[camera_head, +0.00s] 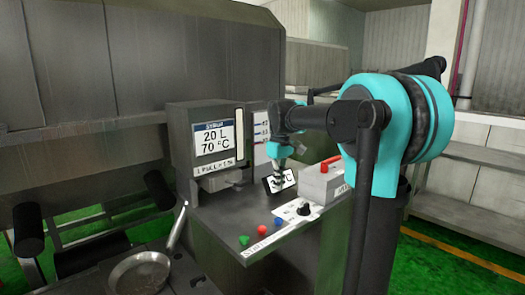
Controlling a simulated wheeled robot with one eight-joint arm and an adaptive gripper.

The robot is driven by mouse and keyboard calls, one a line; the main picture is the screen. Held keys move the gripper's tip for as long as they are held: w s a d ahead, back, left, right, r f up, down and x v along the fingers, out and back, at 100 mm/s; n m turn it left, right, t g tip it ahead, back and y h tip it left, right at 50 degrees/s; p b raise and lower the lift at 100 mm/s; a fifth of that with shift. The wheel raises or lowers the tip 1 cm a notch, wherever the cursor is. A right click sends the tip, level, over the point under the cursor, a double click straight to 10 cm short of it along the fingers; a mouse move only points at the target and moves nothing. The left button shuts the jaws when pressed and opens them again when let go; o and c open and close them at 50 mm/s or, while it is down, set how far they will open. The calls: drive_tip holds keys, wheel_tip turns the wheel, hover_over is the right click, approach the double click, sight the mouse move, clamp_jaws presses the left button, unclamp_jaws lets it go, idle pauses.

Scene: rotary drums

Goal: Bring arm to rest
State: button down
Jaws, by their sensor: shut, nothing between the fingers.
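My arm, teal and black, rises at the right and reaches left across the grey control console (225,215). My gripper (279,186) points down beside a small dark panel with a white mark (288,180). The fingers are small in the picture; they look shut and empty. I cannot tell whether they touch the panel.
A display (215,140) reads "20 L 70 °C". A pan (138,273) lies lower left. Metal shelving (470,215) stands right.

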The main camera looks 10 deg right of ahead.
drive_tip(key=s+d+f+m+t, duration=0.2)
drive_tip(key=s+f+m, duration=0.1)
drive_tip(key=s+f, duration=0.8)
drive_tip(key=s+d+f+m+t, duration=0.2)
drive_tip(key=s+d+f+m, duration=0.1)
drive_tip(key=s+f, duration=0.9)
drive_tip(key=shift+s+f+m, duration=0.25)
drive_tip(key=shift+f+m, duration=0.35)
drive_tip(key=shift+f, duration=0.15)
